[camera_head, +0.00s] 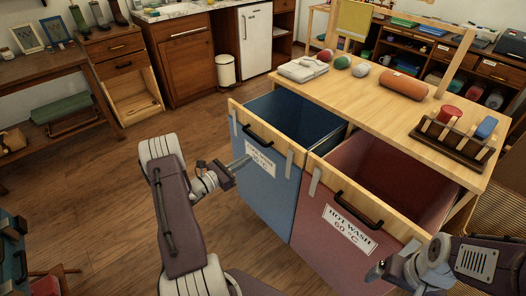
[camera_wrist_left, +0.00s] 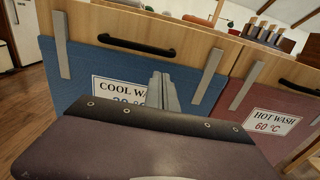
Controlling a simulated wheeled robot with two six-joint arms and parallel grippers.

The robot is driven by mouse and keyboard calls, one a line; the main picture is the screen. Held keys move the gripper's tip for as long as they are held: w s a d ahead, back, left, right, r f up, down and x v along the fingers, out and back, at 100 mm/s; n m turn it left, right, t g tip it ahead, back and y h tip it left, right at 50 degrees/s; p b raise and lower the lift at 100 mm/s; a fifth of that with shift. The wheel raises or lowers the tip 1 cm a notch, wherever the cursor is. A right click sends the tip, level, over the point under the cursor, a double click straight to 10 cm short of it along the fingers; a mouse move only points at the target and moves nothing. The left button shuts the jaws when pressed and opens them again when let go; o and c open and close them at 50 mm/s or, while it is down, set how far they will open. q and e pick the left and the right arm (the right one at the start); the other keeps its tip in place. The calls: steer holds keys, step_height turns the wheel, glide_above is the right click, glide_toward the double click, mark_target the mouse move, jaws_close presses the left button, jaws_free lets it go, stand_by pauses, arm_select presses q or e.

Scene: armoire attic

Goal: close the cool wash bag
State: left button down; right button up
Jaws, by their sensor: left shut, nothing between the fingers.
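The blue cool wash bag (camera_head: 270,200) hangs from a wooden frame, tilted out of the table's front, its top open and its inside showing empty. Its wooden front rail carries a black handle (camera_head: 258,135). In the left wrist view, the bag's blue front (camera_wrist_left: 75,80), its label and the black handle (camera_wrist_left: 136,45) are straight ahead. My left gripper (camera_head: 241,161) is shut and empty in front of the bag's label, below the handle; its fingers (camera_wrist_left: 163,90) cover part of the label. I cannot tell whether they touch the bag. My right gripper (camera_head: 376,271) is low at the right.
The red hot wash bag (camera_head: 335,230) beside it is also out and open. The tabletop (camera_head: 340,88) holds folded cloth, balls, an orange roll (camera_head: 403,85) and a wooden rack (camera_head: 450,140). A white bin (camera_head: 226,70) stands behind.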

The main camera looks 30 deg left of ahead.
mark_target(263, 149)
arm_select(q)
steer(key=shift+b+x, duration=0.85)
steer(key=shift+x, duration=3.7)
arm_select(e)
steer(key=shift+f, duration=1)
arm_select(q)
steer(key=shift+w, duration=0.1)
